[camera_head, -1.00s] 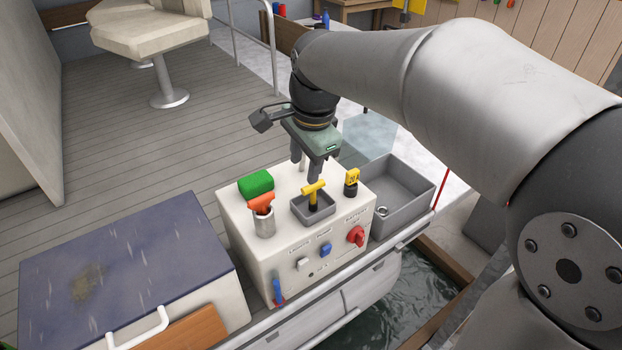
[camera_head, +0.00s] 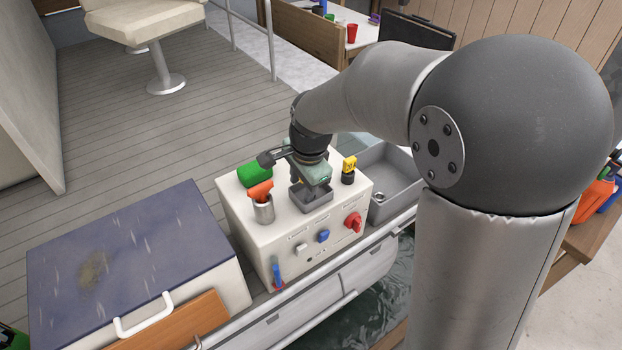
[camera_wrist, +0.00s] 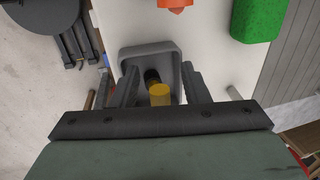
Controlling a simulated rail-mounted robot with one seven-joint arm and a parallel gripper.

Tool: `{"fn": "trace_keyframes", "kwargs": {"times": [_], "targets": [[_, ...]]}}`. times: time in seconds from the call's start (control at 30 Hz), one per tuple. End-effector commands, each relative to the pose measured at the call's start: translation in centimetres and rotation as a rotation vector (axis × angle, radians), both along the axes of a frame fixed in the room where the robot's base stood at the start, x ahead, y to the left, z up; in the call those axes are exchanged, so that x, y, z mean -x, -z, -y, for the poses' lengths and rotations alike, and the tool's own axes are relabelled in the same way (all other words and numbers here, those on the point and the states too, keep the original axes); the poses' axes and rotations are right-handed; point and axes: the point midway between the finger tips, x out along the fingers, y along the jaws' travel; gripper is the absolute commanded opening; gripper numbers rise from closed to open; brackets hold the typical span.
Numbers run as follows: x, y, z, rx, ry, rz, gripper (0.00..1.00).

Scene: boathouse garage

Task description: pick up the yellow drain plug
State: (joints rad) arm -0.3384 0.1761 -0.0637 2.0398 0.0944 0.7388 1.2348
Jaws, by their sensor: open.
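The yellow drain plug (camera_wrist: 160,95) lies in a small grey tray (camera_wrist: 150,50) on the white console, with its black part pointing away in the wrist view. My gripper (camera_wrist: 159,76) is open, with one finger on each side of the plug; I cannot tell if either touches it. In the head view my gripper (camera_head: 312,174) is over the grey tray (camera_head: 318,203) and hides most of the plug, leaving only a bit of yellow (camera_head: 298,181).
On the console (camera_head: 290,240) are a green block (camera_head: 254,174), a metal cup (camera_head: 263,210) holding an orange-handled item (camera_head: 261,190), and another yellow-and-black item (camera_head: 348,170). A grey basin (camera_head: 400,185) stands to the right. A dark-lidded box (camera_head: 130,250) stands to the left.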

Motion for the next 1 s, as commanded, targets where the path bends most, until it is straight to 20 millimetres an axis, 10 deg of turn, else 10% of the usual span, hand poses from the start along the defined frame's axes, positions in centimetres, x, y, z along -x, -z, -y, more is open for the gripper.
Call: {"fn": "trace_keyframes", "kwargs": {"times": [0.1, 0.27, 0.73, 1.0], "targets": [[0.0, 0.0, 0.0, 0.000, 0.000, 0.000, 0.42], [0.0, 0.0, 0.0, 0.000, 0.000, 0.000, 0.00], [0.0, -0.7, 0.0, -0.001, 0.000, 0.002, 0.00], [1.2, -4.5, 0.2, -0.003, -0.001, 0.007, 0.00]]}}
